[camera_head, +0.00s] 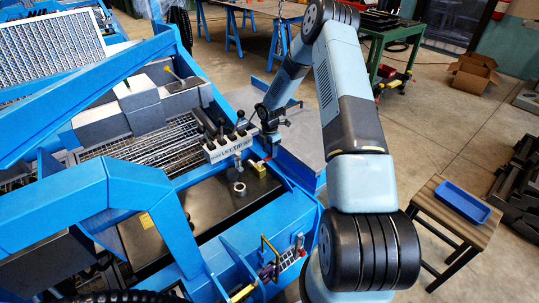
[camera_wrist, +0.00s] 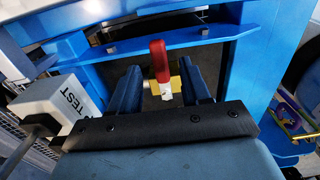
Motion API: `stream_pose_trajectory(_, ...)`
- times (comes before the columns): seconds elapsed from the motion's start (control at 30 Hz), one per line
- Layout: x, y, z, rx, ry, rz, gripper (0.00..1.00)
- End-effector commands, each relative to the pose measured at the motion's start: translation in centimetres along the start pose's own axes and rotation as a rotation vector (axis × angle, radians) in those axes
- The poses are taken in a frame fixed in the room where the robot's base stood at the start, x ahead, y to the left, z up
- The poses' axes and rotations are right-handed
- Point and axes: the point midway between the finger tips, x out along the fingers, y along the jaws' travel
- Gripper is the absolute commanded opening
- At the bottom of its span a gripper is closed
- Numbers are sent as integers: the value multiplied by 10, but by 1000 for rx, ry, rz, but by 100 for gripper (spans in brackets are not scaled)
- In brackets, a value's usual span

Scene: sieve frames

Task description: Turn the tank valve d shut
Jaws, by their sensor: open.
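A valve with a red lever (camera_wrist: 158,60) shows in the wrist view, with a yellow part (camera_wrist: 176,84) and a small white piece below the lever. No letter d is readable on it; I take it for the tank valve. My gripper (camera_wrist: 160,72) is open, its two blue fingers on either side of the lever, with gaps on both sides. I cannot tell how far beyond the fingertips the lever lies. In the head view, my gripper (camera_head: 270,145) is above the yellow part (camera_head: 259,169) at the dark tank's (camera_head: 205,205) far right corner; the lever is mostly hidden.
A white lever block marked TEST (camera_wrist: 70,98) stands close left of my gripper; it also shows in the head view (camera_head: 228,147) with black-knobbed levers. Blue frame beams (camera_head: 245,210) surround the tank. A stool with a blue tray (camera_head: 462,202) stands right.

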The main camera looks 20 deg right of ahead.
Motion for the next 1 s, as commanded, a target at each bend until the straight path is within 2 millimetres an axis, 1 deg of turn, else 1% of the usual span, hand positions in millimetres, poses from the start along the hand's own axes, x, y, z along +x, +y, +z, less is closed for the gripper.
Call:
stream_pose_trajectory(0.03, -12, 1, 1, 1, -1, 3, 47)
stream_pose_trajectory(0.3, -65, 0, 1, 0, -2, 3, 47)
stream_pose_trajectory(0.5, -95, 0, 1, 0, -2, 2, 47)
stream_pose_trajectory(0.7, -109, 0, 0, 0, -1, 1, 47)
stream_pose_trajectory(1.0, -111, 0, 0, -1, -1, 1, 47)
